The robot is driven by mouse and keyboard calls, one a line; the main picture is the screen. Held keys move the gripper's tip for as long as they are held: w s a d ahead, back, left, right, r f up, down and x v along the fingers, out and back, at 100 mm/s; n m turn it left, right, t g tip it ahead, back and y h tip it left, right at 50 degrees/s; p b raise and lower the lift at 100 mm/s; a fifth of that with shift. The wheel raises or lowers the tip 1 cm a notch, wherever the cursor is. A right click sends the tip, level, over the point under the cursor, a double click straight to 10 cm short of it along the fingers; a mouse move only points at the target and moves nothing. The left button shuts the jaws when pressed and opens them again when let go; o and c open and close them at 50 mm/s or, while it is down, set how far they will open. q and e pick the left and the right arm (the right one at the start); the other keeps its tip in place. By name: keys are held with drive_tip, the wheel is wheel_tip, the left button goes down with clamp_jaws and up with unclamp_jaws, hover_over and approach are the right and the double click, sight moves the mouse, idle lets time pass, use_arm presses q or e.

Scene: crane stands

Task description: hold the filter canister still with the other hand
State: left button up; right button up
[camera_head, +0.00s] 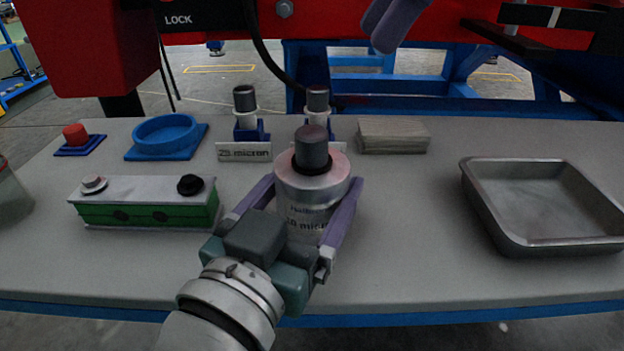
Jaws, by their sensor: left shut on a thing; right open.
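The filter canister (308,213) is a silver cylinder with a printed label, standing upright on the grey bench near the middle. A dark grey cylindrical piece (311,148) stands up out of its top, with a black ring around its foot. My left gripper (315,205) reaches in from the bottom, its purple fingers shut on either side of the canister. The canister's lower part is partly hidden by the gripper. My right gripper (392,22) shows only in part at the top edge, open, well above and behind the canister, apart from it.
Behind the canister stand two small filters on blue holders (250,130), one labelled 25 micron, and a grey stack (393,135). A metal tray (545,205) sits right. A green block (145,205), blue ring holder (165,138) and red knob (76,136) sit left.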

use_arm(q)
clamp_jaws()
idle(0.3)
idle(0.8)
